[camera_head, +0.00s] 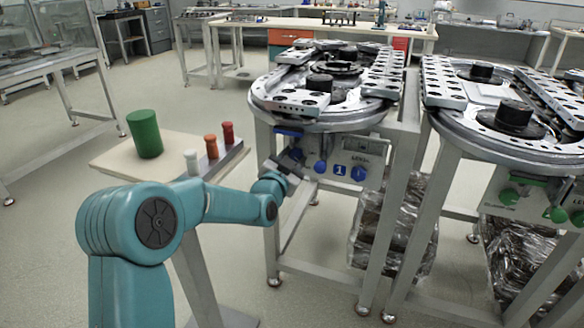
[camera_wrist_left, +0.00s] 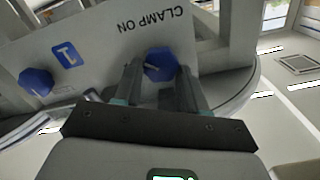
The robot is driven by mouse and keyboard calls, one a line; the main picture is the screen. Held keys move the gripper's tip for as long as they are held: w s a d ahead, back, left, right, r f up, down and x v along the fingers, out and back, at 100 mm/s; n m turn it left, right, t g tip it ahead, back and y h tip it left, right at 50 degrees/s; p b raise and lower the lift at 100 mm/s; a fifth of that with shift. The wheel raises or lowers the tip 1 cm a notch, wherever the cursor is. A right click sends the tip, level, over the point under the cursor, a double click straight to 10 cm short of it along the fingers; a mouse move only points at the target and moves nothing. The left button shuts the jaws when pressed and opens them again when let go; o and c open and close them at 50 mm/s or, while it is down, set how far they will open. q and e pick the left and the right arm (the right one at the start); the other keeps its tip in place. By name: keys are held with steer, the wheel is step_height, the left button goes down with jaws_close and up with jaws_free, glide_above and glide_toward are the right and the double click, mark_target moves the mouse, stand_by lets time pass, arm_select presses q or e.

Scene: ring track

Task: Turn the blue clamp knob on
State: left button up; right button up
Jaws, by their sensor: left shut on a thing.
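The blue clamp knob (camera_wrist_left: 160,62) is on a pale panel under the lettering "CLAMP ON", which reads upside down in the left wrist view. My left gripper (camera_wrist_left: 161,80) is shut on this knob, one dark finger on each side. In the head view the gripper (camera_head: 296,163) reaches the panel from the left. A pale pointer mark shows on the knob. My right gripper is not in view.
A second blue knob (camera_head: 358,173) sits beyond a blue "1" label (camera_head: 339,170) on the same panel. A small table (camera_head: 115,163) at left holds a green cylinder (camera_head: 144,134) and several smaller cylinders. A second ring track (camera_head: 500,145) with green knobs stands at right.

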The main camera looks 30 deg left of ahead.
arm_select(q)
steer(key=m+b, duration=0.2)
steer(key=m, duration=0.2)
steer(key=shift+f+m, duration=0.15)
steer(key=shift+m, duration=0.15)
steer(key=m, duration=0.2)
steer(key=shift+d+m+b, duration=0.1)
steer(key=shift+m+b, duration=0.2)
steer(key=shift+b, duration=0.1)
steer(key=shift+m, duration=1.5)
steer(key=o, duration=1.1)
steer(key=shift+w, duration=0.1)
steer(key=shift+c, duration=0.2)
steer(key=p+v, duration=0.1)
steer(key=v, duration=1.5)
steer(key=shift+s, duration=0.25)
